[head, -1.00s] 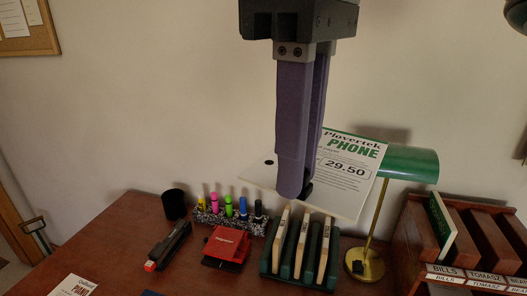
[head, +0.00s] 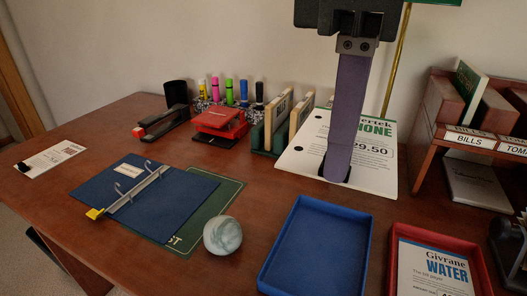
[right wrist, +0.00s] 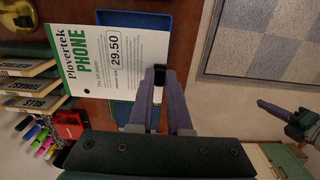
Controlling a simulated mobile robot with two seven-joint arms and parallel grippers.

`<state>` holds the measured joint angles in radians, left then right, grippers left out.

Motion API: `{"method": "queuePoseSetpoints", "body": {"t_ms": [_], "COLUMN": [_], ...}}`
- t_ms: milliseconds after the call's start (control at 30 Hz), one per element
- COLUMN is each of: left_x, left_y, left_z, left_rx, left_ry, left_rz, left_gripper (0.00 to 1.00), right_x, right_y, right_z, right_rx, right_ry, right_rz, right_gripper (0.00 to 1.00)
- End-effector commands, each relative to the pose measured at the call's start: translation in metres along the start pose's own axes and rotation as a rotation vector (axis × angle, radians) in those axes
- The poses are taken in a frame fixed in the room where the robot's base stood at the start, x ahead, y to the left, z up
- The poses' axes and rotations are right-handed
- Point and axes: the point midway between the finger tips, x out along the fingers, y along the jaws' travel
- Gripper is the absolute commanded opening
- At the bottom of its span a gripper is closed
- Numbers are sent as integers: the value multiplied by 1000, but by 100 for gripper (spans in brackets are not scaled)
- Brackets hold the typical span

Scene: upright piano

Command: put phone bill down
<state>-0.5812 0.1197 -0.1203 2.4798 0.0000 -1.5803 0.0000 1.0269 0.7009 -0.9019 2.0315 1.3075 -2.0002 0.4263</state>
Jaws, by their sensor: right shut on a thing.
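The phone bill (head: 300,163) is a white sheet with green "Plovertek PHONE" print and 29.50 on it. My right gripper (head: 337,178) is shut on its edge and holds it above the desk, just beyond the blue tray (head: 272,262) in the head view. In the right wrist view the bill (right wrist: 110,60) lies left of the fingertips (right wrist: 158,78), and the blue tray (right wrist: 135,18) shows partly behind it. A purple finger of my left gripper (right wrist: 268,107) shows at the right there; its opening is unclear. The left gripper is not in the head view.
A red tray (head: 394,286) at the right holds a "WATER" bill (head: 432,272). A grey ball (head: 222,235) lies left of the blue tray, beside a blue binder (head: 150,190). A wooden sorter (head: 428,135) stands at the right. The blue tray looks empty.

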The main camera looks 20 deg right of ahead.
Motion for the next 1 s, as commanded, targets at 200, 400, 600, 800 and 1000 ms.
{"method": "queuePoseSetpoints", "body": {"t_ms": [200, 400, 600, 800, 1000], "left_x": [24, 41, 48, 60, 69], "left_y": [1, 1, 1, 2, 2], "left_z": [7, 12, 14, 18, 21], "left_rx": [0, 0, 0, 0, 0], "left_ry": [2, 2, 3, 3, 3], "left_rz": [-1, -1, -1, -1, -1], "left_gripper": [0, 0, 0, 0, 0], "right_x": [60, 114, 138, 167, 195], "right_y": [0, 0, 0, 0, 0], "right_z": [2, 2, 1, 1, 1], "right_rx": [1, 2, 0, 1, 0], "right_ry": [-7, -5, -2, -4, -2], "right_rz": [-2, 0, 0, -1, 0], "right_gripper": [0, 0, 0, 0, 0]}}
